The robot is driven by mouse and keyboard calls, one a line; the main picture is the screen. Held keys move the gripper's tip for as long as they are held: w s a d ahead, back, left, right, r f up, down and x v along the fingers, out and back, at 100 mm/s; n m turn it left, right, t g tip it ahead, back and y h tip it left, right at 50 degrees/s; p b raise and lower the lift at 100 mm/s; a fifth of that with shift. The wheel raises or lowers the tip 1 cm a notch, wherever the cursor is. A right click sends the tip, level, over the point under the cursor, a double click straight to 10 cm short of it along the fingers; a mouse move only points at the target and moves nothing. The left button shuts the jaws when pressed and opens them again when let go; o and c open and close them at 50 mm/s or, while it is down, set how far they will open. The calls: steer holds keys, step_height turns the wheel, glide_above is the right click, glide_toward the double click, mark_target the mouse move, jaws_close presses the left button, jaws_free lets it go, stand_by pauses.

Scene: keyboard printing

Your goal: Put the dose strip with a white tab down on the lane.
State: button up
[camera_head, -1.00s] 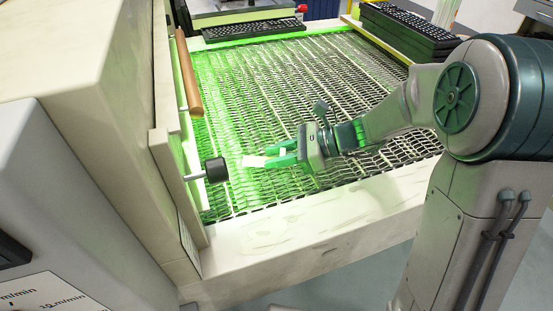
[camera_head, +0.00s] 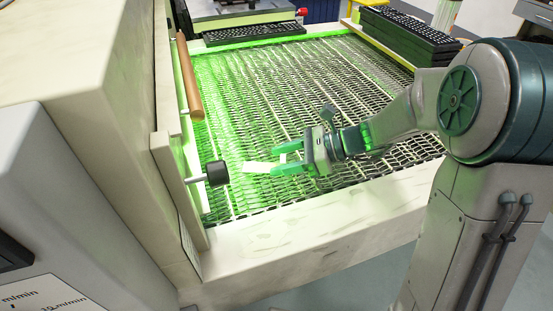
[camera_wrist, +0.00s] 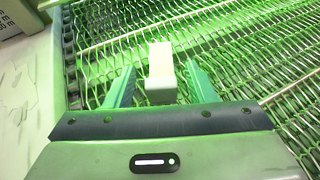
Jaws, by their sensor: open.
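The pale dose strip (camera_head: 260,167) lies on the wire-mesh lane (camera_head: 330,70), near its front left part, under green light. In the wrist view the strip's white tab (camera_wrist: 160,62) sits between my two fingers, with a gap on each side. My gripper (camera_head: 284,158) is open around the strip, its green fingers low over the mesh; it also shows in the wrist view (camera_wrist: 161,84). The strip's far end points toward the machine on the left. Whether its whole underside touches the mesh cannot be told.
A black knob (camera_head: 217,172) sticks out from the machine's side just left of the strip. A wooden handle (camera_head: 188,75) is farther back. Black keyboards (camera_head: 410,35) are stacked at the back right, and one more (camera_head: 254,33) lies at the back. The mesh behind is clear.

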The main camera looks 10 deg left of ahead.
steer(key=p+v, duration=0.1)
steer(key=v, duration=0.9)
steer(key=shift+d+r+p, duration=0.1)
steer(key=shift+d+p, duration=0.2)
steer(key=shift+p, duration=0.05)
